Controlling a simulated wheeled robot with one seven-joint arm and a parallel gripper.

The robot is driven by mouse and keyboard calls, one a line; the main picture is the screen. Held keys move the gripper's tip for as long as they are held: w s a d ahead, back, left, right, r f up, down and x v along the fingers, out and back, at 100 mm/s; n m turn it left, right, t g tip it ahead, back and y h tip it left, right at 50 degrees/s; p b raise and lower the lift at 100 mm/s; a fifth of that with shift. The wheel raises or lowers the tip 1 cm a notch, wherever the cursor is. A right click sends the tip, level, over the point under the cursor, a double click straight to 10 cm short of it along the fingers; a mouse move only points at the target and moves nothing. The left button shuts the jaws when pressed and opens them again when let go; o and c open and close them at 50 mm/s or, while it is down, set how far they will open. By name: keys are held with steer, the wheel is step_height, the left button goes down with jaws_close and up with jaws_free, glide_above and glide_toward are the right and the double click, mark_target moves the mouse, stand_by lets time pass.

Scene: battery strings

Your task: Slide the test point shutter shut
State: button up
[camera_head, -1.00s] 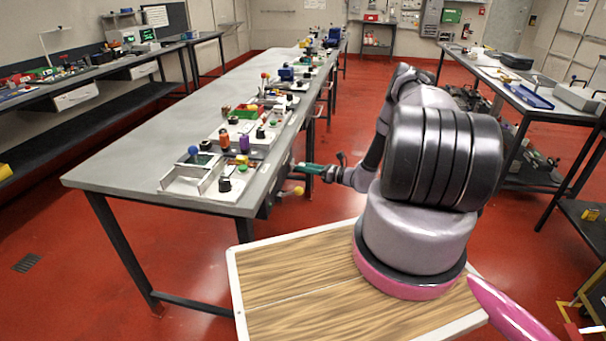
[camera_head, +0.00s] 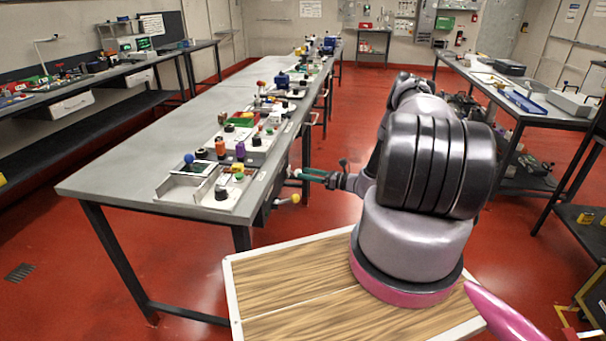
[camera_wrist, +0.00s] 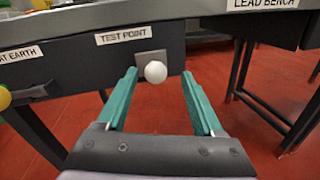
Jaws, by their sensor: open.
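The test point shutter (camera_wrist: 152,60) is a small grey plate on the dark box under the bench edge, below a TEST POINT label (camera_wrist: 121,36). A round white knob (camera_wrist: 156,72) stands out from it. My gripper (camera_wrist: 158,90) has two green fingers spread apart in the wrist view. The knob shows between the fingertips; I cannot tell whether either finger touches it. In the head view my gripper (camera_head: 306,175) is beside the bench's right side, pointing at the box under the edge. How far the shutter is slid is unclear.
A yellow knob (camera_wrist: 4,98) shows at the left under a partly cut-off EARTH label (camera_wrist: 20,54). The long grey bench (camera_head: 130,188) carries trays and small parts. A LEAD BENCH label (camera_wrist: 262,4) is on its edge. The red floor (camera_head: 345,120) is open between benches.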

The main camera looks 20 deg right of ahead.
steer(key=v, duration=0.8)
steer(key=shift+s+d, duration=0.2)
steer(key=s+a+r+n+g+h, duration=0.15)
steer(key=a+r+n+g, duration=0.3)
steer(key=r, duration=0.75)
steer(key=s+a+r+n+g+h, duration=0.15)
steer(key=a+r+n+g, duration=0.35)
steer(key=r, duration=0.6)
steer(key=s+a+r+n+g+h, duration=0.1)
steer(key=s+a+r+n, duration=0.35)
steer(key=r, duration=0.75)
steer(key=s+a+r+n+t+h, duration=0.1)
steer(key=s+r+n+t+h, duration=0.2)
steer(key=s+r, duration=0.6)
steer(key=s+a+r+n+t+h, duration=0.1)
steer(key=s+r+n+t+h, duration=0.2)
steer(key=s+r+n, duration=0.4)
steer(key=s+r+h, duration=0.1)
steer(key=s+r, duration=0.2)
steer(key=s, duration=0.5)
steer(key=shift+h, duration=0.3)
